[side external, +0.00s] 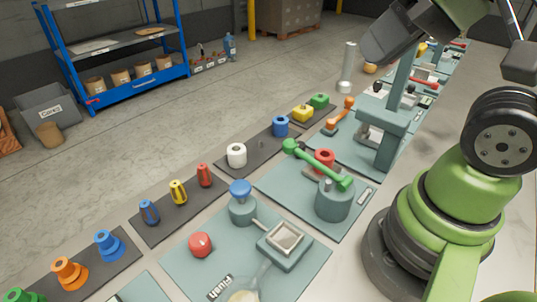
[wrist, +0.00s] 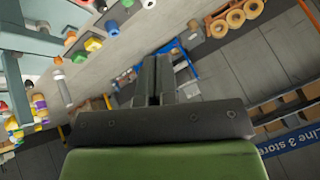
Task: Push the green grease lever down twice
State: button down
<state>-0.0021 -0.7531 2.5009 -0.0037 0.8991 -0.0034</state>
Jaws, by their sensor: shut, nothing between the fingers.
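The green grease lever (side external: 318,166) is a long arm with a round knob at its far left end. It is mounted on a grey-green cylinder (side external: 333,201) on a teal mat, right of the middle in the side view. The lever slopes, with its knob end raised above the mat. My gripper (wrist: 157,66) is shut and empty in the wrist view. In the side view its dark body (side external: 393,38) is at the top right, high above and well apart from the lever. I cannot make out the lever in the wrist view.
A red knob (side external: 324,157) stands close behind the lever. A teal post (side external: 396,105) rises behind and right of it. A blue shelf (side external: 110,50) stands farther back.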

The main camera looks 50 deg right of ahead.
jog(key=n+g+h, duration=0.2)
jog(key=n+g, duration=0.2)
jog(key=g, duration=0.3)
send_over(290, 140)
notch_tip(290, 140, down, 5)
notch_tip(290, 140, down, 14)
dwell(0.6)
